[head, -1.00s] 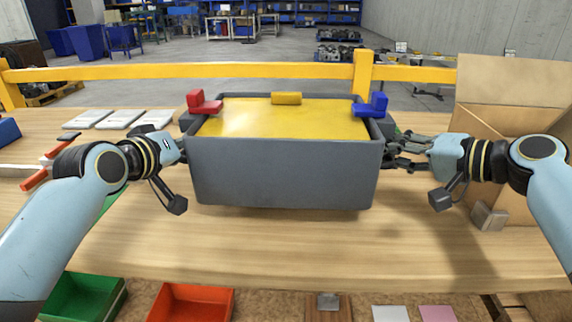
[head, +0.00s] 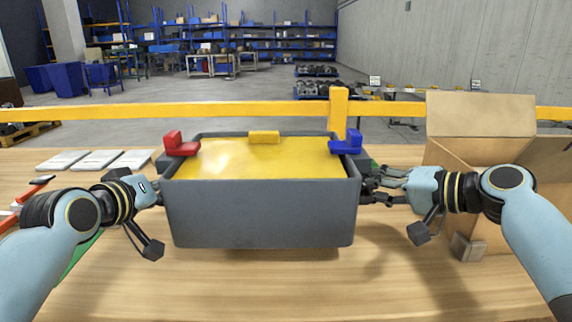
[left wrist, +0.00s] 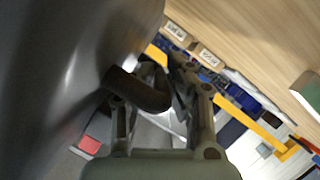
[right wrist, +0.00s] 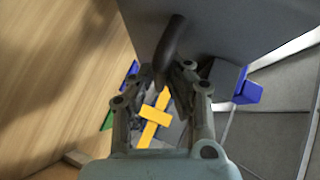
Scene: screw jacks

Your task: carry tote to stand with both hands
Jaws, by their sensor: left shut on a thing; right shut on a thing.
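The grey tote (head: 262,215) is in the middle of the head view, with a yellow surface inside it. My left gripper (head: 160,192) is shut on the tote's left handle, a dark curved bar in the left wrist view (left wrist: 140,90). My right gripper (head: 372,188) is shut on the right handle, which shows in the right wrist view (right wrist: 170,48). I cannot make out a stand.
The wooden table (head: 290,288) is bare in front of the tote. An open cardboard box (head: 475,215) and a small brown block (head: 467,247) are at the right. White flat pieces (head: 98,160) lie at the back left. A yellow rail (head: 230,117) runs behind.

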